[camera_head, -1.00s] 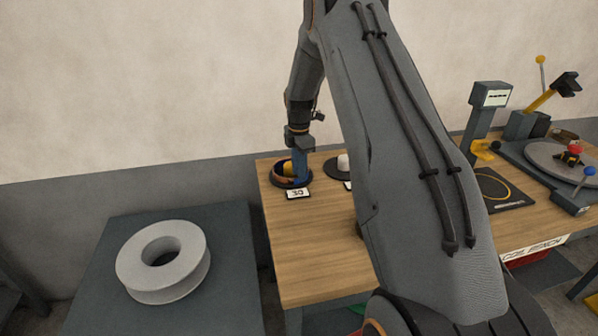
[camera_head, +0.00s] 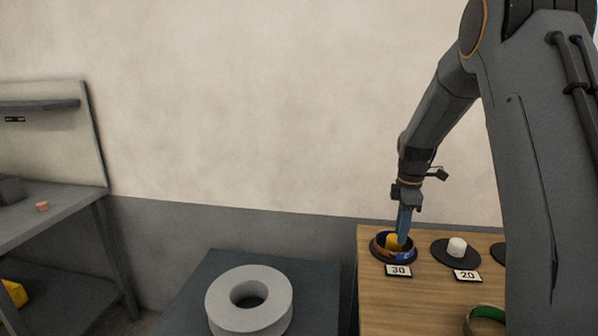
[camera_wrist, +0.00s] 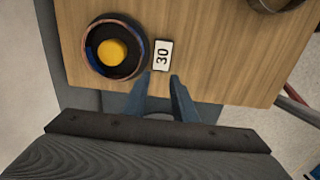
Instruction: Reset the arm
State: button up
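My gripper (camera_head: 404,222) has blue fingers and points down by the 30 stand at the bench's left end. In the wrist view my gripper (camera_wrist: 160,82) shows its two fingers apart with nothing between them. The 30 stand (camera_wrist: 118,48) is a round black base with a yellow post; a dark ring with bluish and coppery patches surrounds the post. In the head view the fingers partly cover this stand (camera_head: 378,252). The 30 card (camera_wrist: 161,55) lies beside it. I cannot tell the fingers' exact height above the bench.
A black stand with a white post (camera_head: 457,247) and a 20 card (camera_head: 467,275) are to the right on the wooden bench (camera_head: 375,300). A grey spool (camera_head: 222,305) sits on a dark table. A grey shelf unit (camera_head: 50,215) stands at left.

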jog(key=s+a+m, duration=0.4)
jog(key=s+m, duration=0.1)
jog(key=s, duration=0.5)
jog(key=s+a+m, duration=0.4)
jog(key=s+m, duration=0.1)
jog(key=s, duration=0.4)
jog(key=s+a+m, duration=0.4)
jog(key=s+m, duration=0.1)
jog(key=s, duration=0.5)
jog(key=shift+s+a+m+t, duration=0.3)
jog(key=shift+s+t, duration=0.05)
jog(key=shift+t, duration=0.05)
